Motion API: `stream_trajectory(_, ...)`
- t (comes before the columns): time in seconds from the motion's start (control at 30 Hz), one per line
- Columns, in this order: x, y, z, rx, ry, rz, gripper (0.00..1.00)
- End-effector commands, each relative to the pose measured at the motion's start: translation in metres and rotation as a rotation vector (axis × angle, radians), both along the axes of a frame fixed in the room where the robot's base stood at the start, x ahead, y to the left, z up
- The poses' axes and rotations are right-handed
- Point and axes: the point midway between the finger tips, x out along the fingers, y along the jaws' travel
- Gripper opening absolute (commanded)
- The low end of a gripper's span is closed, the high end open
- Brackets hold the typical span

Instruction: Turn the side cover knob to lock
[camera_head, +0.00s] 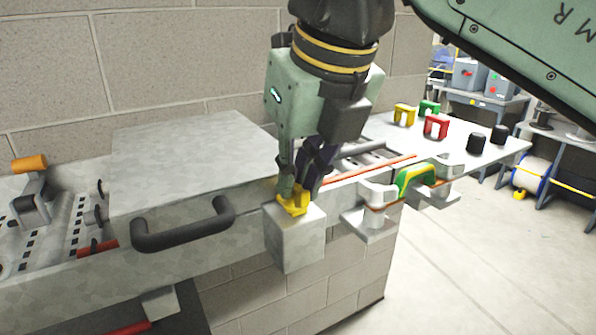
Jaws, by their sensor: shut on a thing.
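A yellow knob (293,204) sits on top of a grey metal box (295,244) at the front edge of the bench, near the middle of the view. My gripper (300,183) points down from above and is shut on the yellow knob. The fingers hide part of the knob, so its exact turn angle cannot be told. A flat grey cover plate (190,150) lies on the bench to the left of the box, with a dark bar handle (183,228) on the front face below it.
A green and yellow part (415,179) sits between pale brackets right of the box. Behind it stand yellow (404,114), green (429,107) and red (435,126) arch-shaped pieces and two black knobs (477,143). An orange-topped lever (30,164) is at far left. Open floor lies right.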

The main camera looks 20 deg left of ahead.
Motion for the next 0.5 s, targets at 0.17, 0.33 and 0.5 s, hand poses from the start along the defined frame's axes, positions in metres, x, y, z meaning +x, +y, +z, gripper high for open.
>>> stream_trajectory(0.17,0.0003,0.0001,0.0006,0.003,0.001,-0.003,0.00)
stream_trajectory(0.33,0.0005,0.0001,0.0006,0.003,0.001,-0.003,0.15)
stream_trajectory(0.5,0.0003,0.0000,0.0003,0.002,0.001,-0.002,0.26)
